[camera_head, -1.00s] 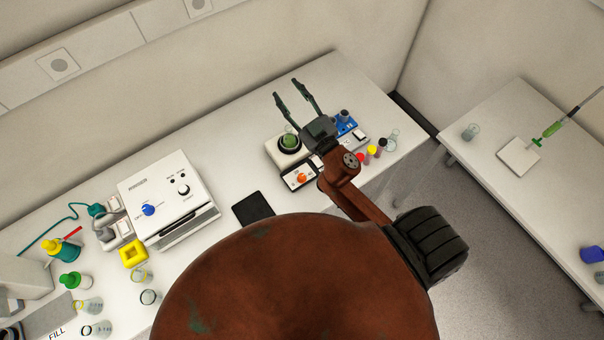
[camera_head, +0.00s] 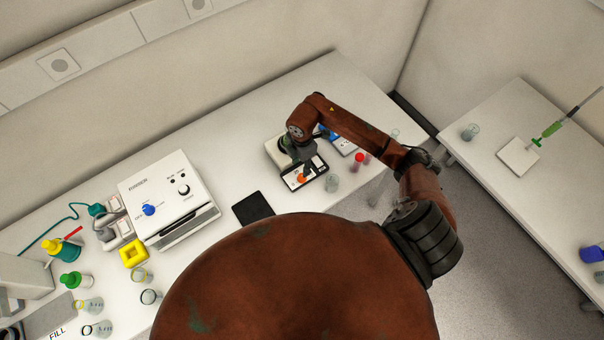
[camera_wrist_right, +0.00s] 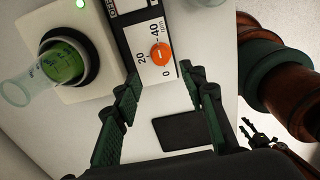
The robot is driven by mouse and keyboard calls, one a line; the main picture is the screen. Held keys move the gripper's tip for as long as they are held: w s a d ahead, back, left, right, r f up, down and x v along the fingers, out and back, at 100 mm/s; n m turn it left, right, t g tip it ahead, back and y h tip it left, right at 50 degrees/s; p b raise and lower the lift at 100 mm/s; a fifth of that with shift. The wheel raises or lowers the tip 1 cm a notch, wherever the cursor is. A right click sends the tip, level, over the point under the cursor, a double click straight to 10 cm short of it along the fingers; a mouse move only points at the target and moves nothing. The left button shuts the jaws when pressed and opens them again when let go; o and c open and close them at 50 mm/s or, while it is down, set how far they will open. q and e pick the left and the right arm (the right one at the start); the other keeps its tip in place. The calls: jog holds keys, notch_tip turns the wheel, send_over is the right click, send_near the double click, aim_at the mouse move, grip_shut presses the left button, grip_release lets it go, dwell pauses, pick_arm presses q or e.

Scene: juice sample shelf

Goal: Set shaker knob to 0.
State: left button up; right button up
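The shaker (camera_head: 276,149) stands on the bench, partly hidden by my right arm in the head view. Its orange knob (camera_wrist_right: 161,54) sits on a white dial panel with the marks 0, 20, 40 and rpm; the knob also shows in the head view (camera_head: 302,178). I cannot tell exactly which mark the knob points to. My right gripper (camera_wrist_right: 171,88) is open and empty, its fingertips just short of the knob, on either side of it in the picture. A flask of green liquid (camera_wrist_right: 62,64) is on the shaker platform. My left gripper (camera_wrist_right: 260,134) shows small in the wrist view.
A black flat pad (camera_head: 253,208) lies left of the shaker. A clear flask (camera_head: 331,183) and a red-capped vial (camera_head: 358,161) stand to its right. A white device with a blue knob (camera_head: 148,210) stands further left. Bench around the pad is clear.

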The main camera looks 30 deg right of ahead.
aim_at(302, 177)
jog(key=shift+d+f, duration=0.3)
jog(key=shift+f+p, duration=0.9)
jog(key=shift+f, duration=2.7)
jog(key=shift+c, duration=0.7)
grip_shut()
